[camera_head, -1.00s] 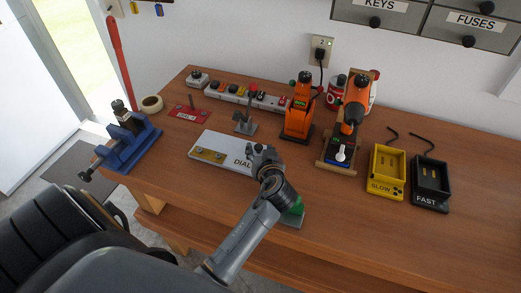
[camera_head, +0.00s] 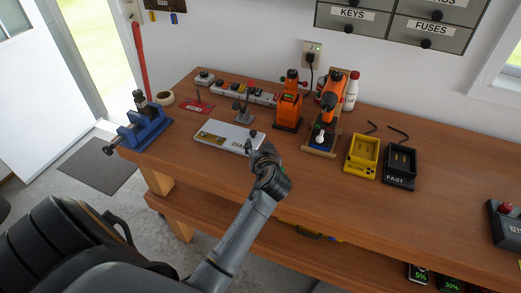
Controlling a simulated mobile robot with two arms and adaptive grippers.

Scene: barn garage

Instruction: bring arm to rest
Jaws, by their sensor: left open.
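My left arm reaches up from the bottom of the head view. Its gripper (camera_head: 262,150) is open over the front part of the wooden workbench (camera_head: 400,225), beside the right end of a white plate marked DIAL (camera_head: 222,137). The fingertips are small and partly hidden by the wrist, and I see nothing held in them. My right arm and gripper are not in view.
A blue vise (camera_head: 143,128) stands at the bench's left end. Behind the gripper are an orange tool (camera_head: 289,108) and an orange drill on a stand (camera_head: 331,100). Yellow SLOW (camera_head: 361,158) and black FAST (camera_head: 400,168) holders stand right. The bench's right front is mostly clear.

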